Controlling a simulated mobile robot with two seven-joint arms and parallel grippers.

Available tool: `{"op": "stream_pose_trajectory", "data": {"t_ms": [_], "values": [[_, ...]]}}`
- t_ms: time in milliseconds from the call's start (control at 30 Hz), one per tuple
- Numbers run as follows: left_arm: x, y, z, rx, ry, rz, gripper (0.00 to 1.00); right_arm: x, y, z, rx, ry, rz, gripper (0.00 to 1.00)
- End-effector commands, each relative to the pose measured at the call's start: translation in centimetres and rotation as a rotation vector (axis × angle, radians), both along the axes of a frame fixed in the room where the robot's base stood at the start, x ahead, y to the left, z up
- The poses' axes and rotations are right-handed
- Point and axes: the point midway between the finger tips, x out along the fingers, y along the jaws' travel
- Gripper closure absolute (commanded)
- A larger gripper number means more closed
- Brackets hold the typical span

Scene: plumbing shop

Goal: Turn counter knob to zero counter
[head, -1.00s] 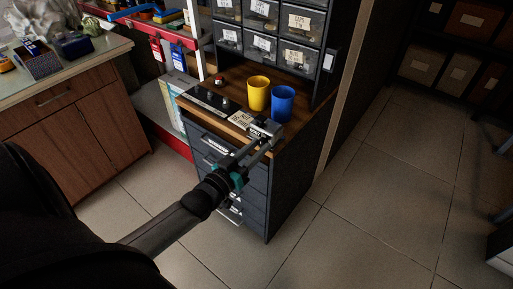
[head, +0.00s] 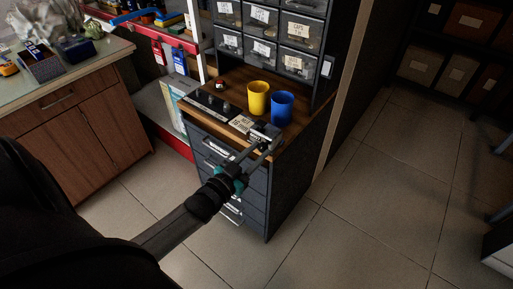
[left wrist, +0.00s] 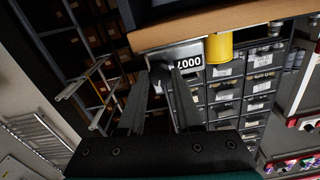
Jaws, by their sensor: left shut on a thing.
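The counter (head: 265,131) is a small boxy device at the front right corner of the wooden top. It also shows in the left wrist view (left wrist: 188,50), silver, with a black and white display whose visible digits end in 000; a finger covers the first part. My left gripper (head: 263,146) reaches the counter's front side. In the left wrist view its fingers (left wrist: 161,74) are shut on the counter knob, which they mostly hide. My right gripper is in neither view.
A yellow cup (head: 258,98) and a blue cup (head: 281,108) stand close behind the counter. A white label card (head: 242,123) and a dark panel (head: 211,104) lie to its left. Drawer bins (head: 262,47) rise behind. The floor at right (head: 370,190) is clear.

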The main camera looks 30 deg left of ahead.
Motion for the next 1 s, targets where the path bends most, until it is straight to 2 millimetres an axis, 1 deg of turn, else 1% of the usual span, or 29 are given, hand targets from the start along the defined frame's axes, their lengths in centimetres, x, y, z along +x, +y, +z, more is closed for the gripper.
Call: {"op": "stream_pose_trajectory", "data": {"t_ms": [33,200,500,733,1000], "values": [[0.0,0.0,0.2,0.043,-0.002,0.001,1.0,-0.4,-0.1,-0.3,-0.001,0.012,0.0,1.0],[0.0,0.0,0.2,0.206,-0.014,0.0,1.0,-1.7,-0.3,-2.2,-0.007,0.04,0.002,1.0],[0.0,-0.1,0.1,0.489,-0.037,0.0,1.0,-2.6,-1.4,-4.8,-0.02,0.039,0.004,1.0],[0.0,-0.1,0.0,0.706,-0.054,0.0,1.0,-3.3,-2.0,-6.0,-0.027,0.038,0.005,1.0],[0.0,0.0,0.0,0.937,-0.073,0.001,1.0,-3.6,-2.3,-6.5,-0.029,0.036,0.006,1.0]]}}
